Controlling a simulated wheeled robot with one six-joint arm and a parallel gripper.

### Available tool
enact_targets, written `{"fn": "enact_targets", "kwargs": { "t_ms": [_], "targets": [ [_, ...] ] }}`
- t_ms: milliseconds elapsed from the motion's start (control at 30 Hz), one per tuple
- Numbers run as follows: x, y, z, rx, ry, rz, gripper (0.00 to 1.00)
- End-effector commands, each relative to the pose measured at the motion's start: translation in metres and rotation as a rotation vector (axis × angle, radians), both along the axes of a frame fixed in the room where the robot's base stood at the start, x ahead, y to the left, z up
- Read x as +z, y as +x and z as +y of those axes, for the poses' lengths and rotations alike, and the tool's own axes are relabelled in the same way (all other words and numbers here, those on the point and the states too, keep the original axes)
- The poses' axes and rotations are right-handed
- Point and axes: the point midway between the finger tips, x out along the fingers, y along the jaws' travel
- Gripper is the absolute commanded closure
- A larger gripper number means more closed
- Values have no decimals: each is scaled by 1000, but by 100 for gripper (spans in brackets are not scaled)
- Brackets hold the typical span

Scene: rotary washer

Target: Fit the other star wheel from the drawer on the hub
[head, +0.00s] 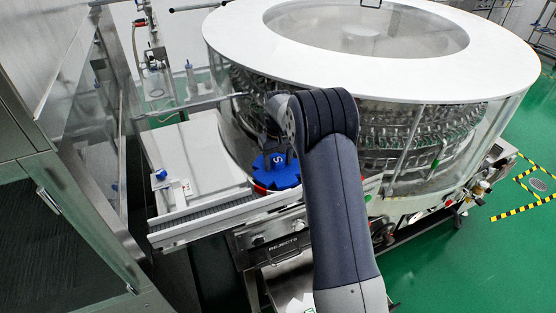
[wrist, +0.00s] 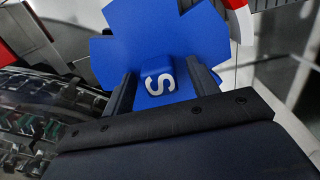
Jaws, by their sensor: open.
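A blue star wheel (head: 283,181) with a white S on its raised middle block lies flat at the inner end of the conveyor, beside the round washer. It fills the top of the wrist view (wrist: 205,42). My gripper (head: 277,158) is over the wheel, pointing down. In the wrist view my gripper (wrist: 162,88) has one finger on each side of the S block, with small gaps showing. The hub is hidden under the wheel. The drawer marked REJECTS (head: 287,246) is below the conveyor; my arm hides part of it, and I cannot make out its contents.
The round washer (head: 480,68) with its white top ring stands behind and right of my arm. The conveyor rail (head: 200,218) runs to the left. A steel cabinet (head: 60,220) with a clear door closes off the left side.

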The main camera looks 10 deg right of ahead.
Motion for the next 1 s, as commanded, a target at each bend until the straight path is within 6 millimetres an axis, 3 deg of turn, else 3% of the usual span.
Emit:
{"fn": "enact_targets", "kwargs": {
  "t_ms": [167,500,700,1000],
  "targets": [
    [6,0,0,0,0,0,44],
    [71,1,0,0,0,-5,44],
    [100,1,0,0,0,-3,44],
    [108,0,0,0,0,0,44]
  ]
}}
